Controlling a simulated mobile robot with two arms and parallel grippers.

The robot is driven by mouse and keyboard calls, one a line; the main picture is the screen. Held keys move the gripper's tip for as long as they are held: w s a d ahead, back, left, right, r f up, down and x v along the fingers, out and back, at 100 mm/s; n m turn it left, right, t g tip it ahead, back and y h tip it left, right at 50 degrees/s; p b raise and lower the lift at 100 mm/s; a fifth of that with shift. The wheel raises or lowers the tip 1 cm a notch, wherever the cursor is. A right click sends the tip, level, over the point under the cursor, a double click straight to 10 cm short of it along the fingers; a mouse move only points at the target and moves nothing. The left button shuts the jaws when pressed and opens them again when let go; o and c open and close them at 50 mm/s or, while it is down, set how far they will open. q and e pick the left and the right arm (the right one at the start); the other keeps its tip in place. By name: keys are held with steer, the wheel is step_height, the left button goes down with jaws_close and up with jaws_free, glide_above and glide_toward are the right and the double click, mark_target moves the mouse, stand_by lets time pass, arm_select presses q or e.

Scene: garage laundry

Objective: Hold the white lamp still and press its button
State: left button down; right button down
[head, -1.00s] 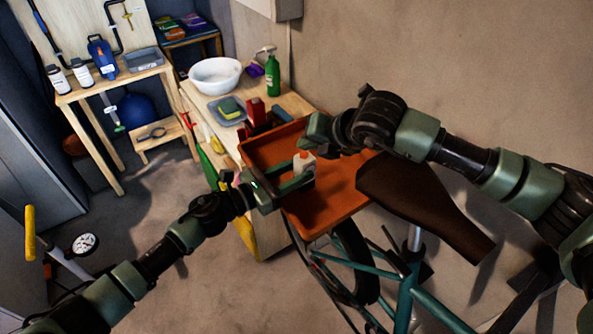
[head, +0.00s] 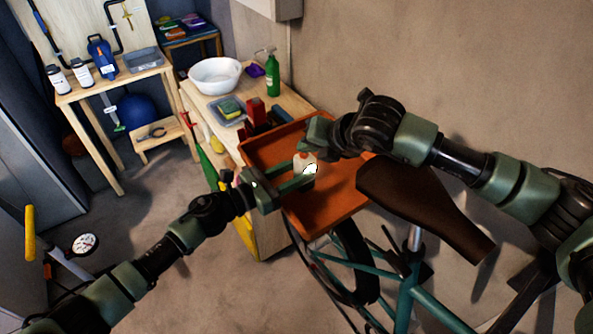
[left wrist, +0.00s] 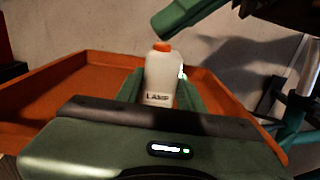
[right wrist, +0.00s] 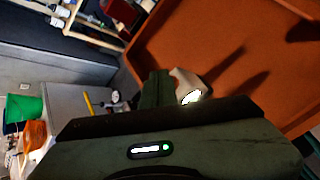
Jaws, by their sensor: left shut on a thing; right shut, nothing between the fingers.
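The white lamp (head: 302,166) stands upright over the orange tray, with an orange button (left wrist: 162,46) on top and "LAMP" on its front in the left wrist view (left wrist: 158,85). My left gripper (head: 306,171) is shut on the lamp, one finger on each side. My right gripper (head: 313,135) is shut and empty. Its tip is just above the button in the left wrist view; I cannot tell whether they touch. The right wrist view shows its fingers (right wrist: 157,88) beside the lamp (right wrist: 188,84).
The orange tray (head: 335,205) sits over a green bicycle, with the brown saddle (head: 425,205) to its right. Behind is a wooden bench with a white basin (head: 215,75), a green bottle (head: 272,75) and a grey tray with a sponge. The tray's right part is bare.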

mark_target(307, 157)
steer(key=shift+r, duration=0.9)
step_height(307, 157, up, 6)
stand_by(0.5)
arm_select(q)
steer(key=c, duration=0.8)
jaws_free()
